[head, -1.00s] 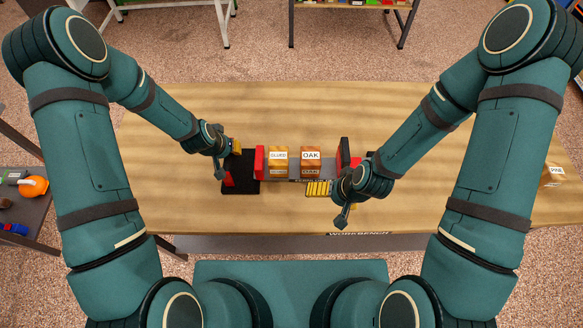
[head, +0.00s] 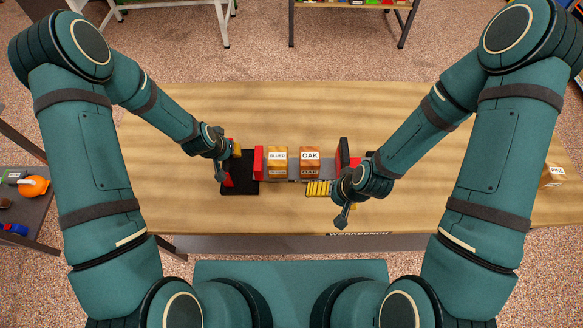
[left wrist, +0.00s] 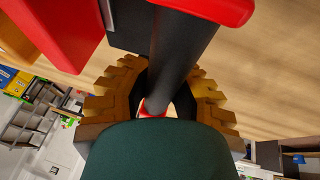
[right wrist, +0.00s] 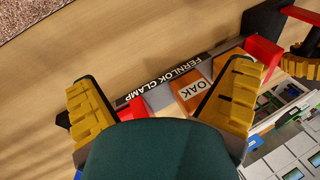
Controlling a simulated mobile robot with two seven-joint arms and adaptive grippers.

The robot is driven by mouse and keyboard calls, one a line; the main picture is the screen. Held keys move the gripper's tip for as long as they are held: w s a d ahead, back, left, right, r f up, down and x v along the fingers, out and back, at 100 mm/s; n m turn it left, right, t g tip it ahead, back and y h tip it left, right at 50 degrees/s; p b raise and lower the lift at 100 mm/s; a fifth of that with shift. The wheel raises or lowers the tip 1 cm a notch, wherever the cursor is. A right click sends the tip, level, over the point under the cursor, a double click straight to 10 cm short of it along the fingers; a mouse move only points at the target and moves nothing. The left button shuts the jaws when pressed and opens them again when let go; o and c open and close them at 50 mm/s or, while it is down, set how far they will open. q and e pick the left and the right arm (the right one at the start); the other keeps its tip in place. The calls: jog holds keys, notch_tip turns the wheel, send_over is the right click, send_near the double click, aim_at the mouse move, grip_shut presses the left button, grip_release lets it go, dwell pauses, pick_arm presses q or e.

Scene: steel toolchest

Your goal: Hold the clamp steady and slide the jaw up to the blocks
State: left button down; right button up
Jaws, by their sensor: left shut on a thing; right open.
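The clamp (head: 293,181) lies across the bench, its lettered bar (right wrist: 165,80) also showing in the right wrist view. Its fixed red jaw (head: 259,161) is at the left, beside a dark base. A GLUED block (head: 278,167) and an OAK block (head: 310,167) stand between the jaws, with a small gap between them. The sliding jaw (head: 343,153) stands to the right, apart from OAK. My left gripper (left wrist: 163,85) is shut on a black cylindrical handle (left wrist: 180,45) at the clamp's left end. My right gripper (right wrist: 165,95) is open near the sliding jaw, partly hiding it.
The wooden bench (head: 410,215) is clear behind the clamp. A PINE block (head: 553,174) sits at its right end. A side shelf (head: 50,212) with an orange item (head: 34,186) stands at the left.

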jog(key=shift+c, duration=0.3)
dwell(2.1)
